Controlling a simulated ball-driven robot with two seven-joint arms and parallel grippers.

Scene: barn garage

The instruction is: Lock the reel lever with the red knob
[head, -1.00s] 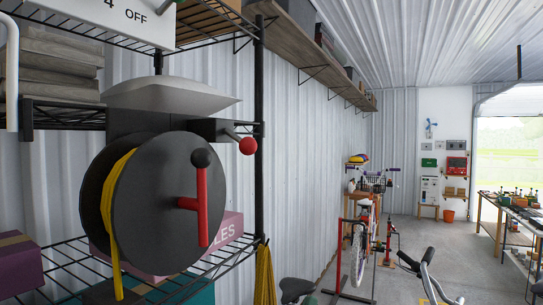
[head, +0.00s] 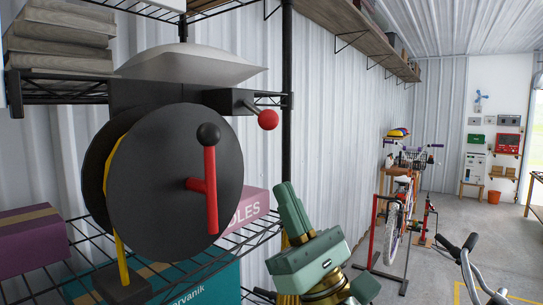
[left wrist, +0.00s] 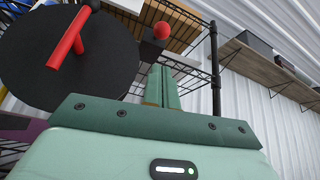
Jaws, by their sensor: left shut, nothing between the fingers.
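The black reel (head: 165,215) with yellow cord hangs at the left in the head view. It has a red crank (head: 211,190) with a black knob. The lever with the red knob (head: 268,119) sticks out to the right from a black block (head: 232,101) above the reel. My green left gripper (head: 291,212) is shut and empty, below the red knob and right of the reel, pointing up. In the left wrist view the shut fingers (left wrist: 163,85) point up toward the red knob (left wrist: 162,30), apart from it. My right gripper is not in view.
A black shelf post (head: 287,70) stands just behind the red knob. Wire shelves hold a pink box (head: 250,208), a purple box (head: 28,240) and a teal box (head: 205,280). A bicycle (head: 400,200) and handlebars (head: 475,262) stand at the right.

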